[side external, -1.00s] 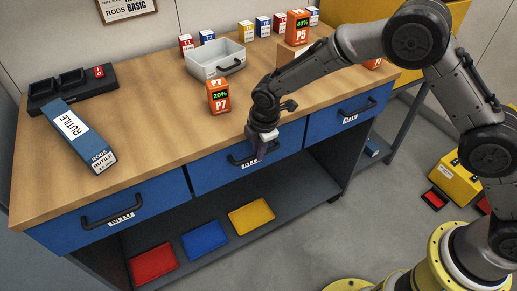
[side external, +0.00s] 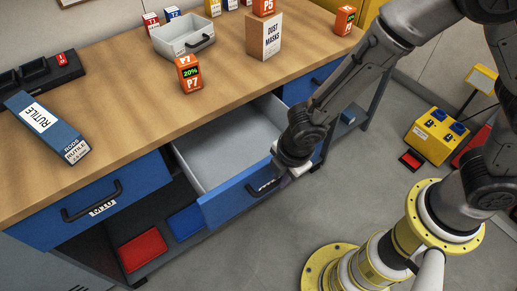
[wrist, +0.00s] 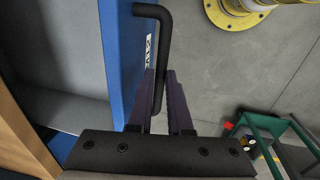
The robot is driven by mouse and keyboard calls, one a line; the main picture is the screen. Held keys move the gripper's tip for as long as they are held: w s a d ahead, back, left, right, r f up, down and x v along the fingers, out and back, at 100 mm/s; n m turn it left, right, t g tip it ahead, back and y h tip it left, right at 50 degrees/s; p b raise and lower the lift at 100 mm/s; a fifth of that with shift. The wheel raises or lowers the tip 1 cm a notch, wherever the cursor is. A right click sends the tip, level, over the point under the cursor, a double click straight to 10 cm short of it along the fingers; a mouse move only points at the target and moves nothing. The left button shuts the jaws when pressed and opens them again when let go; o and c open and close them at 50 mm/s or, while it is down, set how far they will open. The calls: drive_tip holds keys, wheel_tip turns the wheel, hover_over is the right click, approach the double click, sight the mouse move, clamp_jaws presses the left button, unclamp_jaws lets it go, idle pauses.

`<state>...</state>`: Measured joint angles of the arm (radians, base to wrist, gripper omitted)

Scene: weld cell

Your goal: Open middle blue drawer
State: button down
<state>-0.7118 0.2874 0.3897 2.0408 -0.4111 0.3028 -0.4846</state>
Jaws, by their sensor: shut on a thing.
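The middle blue drawer (side external: 243,198) is pulled well out of the bench in the side external view. Its pale grey inside (side external: 225,145) shows and looks empty. My gripper (side external: 285,176) is at the right part of its front. In the wrist view the drawer's blue front (wrist: 124,60) stands at left, and the black bar handle (wrist: 163,60) runs down between the fingers of my gripper (wrist: 163,95). The gripper is shut on the handle. In the side view the arm hides part of the handle and the drawer's right end.
The left blue drawer (side external: 95,205) is closed. On the bench top (side external: 130,105) are a blue rutile rod box (side external: 47,126), an orange P7 box (side external: 189,73), a grey tray (side external: 165,43) and a dust masks box (side external: 264,38). A yellow unit (side external: 437,137) stands on the floor at right.

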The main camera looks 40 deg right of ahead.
drive_tip(key=s, duration=1)
drive_tip(key=c, duration=0.8)
unclamp_jaws()
drive_tip(key=shift+c, duration=0.2)
wheel_tip(320, 180, up, 14)
drive_tip(key=s, duration=0.2)
drive_tip(key=shift+s+f, duration=0.2)
drive_tip(key=shift+s, duration=0.15)
drive_tip(key=shift+w, duration=0.1)
